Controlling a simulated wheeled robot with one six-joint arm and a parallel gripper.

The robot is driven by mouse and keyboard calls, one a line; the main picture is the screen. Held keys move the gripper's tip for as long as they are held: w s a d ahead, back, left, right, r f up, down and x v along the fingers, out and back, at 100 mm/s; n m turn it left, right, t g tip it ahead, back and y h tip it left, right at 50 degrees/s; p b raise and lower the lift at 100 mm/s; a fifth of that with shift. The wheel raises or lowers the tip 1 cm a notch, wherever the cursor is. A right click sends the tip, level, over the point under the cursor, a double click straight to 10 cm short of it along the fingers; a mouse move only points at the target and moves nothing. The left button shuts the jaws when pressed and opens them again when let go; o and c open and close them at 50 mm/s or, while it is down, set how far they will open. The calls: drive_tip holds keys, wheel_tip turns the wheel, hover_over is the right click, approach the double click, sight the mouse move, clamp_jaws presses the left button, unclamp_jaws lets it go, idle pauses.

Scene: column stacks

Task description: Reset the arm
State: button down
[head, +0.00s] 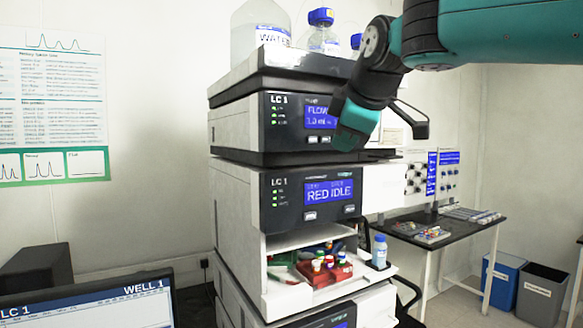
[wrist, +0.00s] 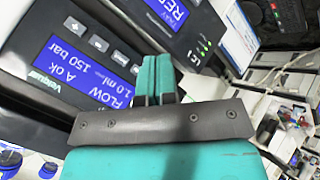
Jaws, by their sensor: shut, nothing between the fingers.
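My gripper (head: 352,128) hangs in front of the upper LC 1 module (head: 240,131), to the right of its blue flow screen (head: 320,117), and hides part of the front. In the wrist view the two teal fingers (wrist: 156,76) lie together, shut and empty. The flow screen (wrist: 88,70) shows upside down there, left of the fingers. My teal arm reaches in from the upper right. I cannot tell whether the gripper touches the panel.
A lower LC 1 module reads RED IDLE (head: 329,191). Below it an open bay holds a red vial rack (head: 325,271); a blue-capped bottle (head: 379,251) stands at its right. Bottles, including a water bottle (head: 262,38), stand on top. A side bench (head: 440,237) is at right.

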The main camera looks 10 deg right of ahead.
drive_tip(key=s+a+f+m+g+y+b, duration=0.1)
drive_tip(key=s+a+f+m+g+b, duration=0.1)
drive_tip(key=s+f, duration=0.7)
drive_tip(key=s+a+f+m+g+y+b, duration=0.1)
drive_tip(key=s+f+g, duration=0.3)
drive_tip(key=s+f, duration=0.6)
drive_tip(key=s+a+f+m+g+y+b, duration=0.1)
drive_tip(key=s+a+f+m+g+b, duration=0.1)
drive_tip(key=s+f, duration=0.8)
wheel_tip(320, 180, down, 4)
drive_tip(key=shift+a+r+m+g+b, duration=0.1)
drive_tip(key=shift+a+m+g+b, duration=0.35)
drive_tip(key=shift+m+b, duration=0.35)
drive_tip(key=shift+d, duration=0.1)
idle(2.2)
